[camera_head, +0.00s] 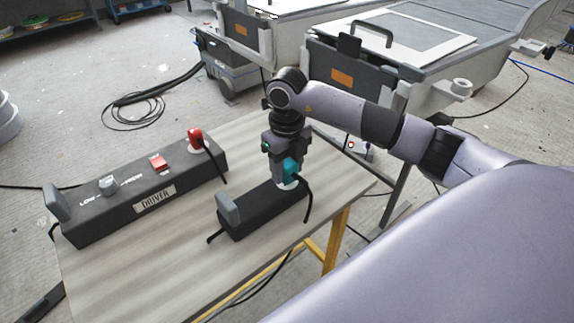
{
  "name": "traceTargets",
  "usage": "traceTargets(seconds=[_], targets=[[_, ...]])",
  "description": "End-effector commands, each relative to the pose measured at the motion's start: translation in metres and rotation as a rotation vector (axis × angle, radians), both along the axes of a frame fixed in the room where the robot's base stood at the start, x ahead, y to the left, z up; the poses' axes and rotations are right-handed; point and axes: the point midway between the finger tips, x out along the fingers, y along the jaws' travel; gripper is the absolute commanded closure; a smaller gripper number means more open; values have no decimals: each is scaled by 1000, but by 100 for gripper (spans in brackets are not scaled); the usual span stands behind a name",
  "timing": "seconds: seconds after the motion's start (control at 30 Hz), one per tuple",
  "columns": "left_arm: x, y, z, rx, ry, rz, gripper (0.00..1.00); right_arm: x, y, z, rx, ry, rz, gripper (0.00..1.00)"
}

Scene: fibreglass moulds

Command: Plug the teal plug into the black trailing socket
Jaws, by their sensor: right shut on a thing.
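The teal plug (291,169) with a black cord is in my right gripper (284,172), which points down over the right end of the black trailing socket (255,213). The gripper is shut on the plug. The plug's lower end is at a pale round outlet on the socket's top; I cannot tell whether it is seated or just above. The socket lies on the wooden table and has a grey upright piece at its left end. My left gripper is not in view.
The table's front left (140,285) is bare. Grey mould machines (350,75) stand behind. A coiled black cable (135,108) lies on the floor.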

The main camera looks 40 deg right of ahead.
Motion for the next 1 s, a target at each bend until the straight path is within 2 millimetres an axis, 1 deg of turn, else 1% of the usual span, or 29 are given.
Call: traceTargets(seconds=[0.37, 1.0], targets=[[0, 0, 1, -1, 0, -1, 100, 0, 0, 0, 0, 0, -1, 80], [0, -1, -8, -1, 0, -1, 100, 0, 0, -13, -1, 0, -1, 80]])
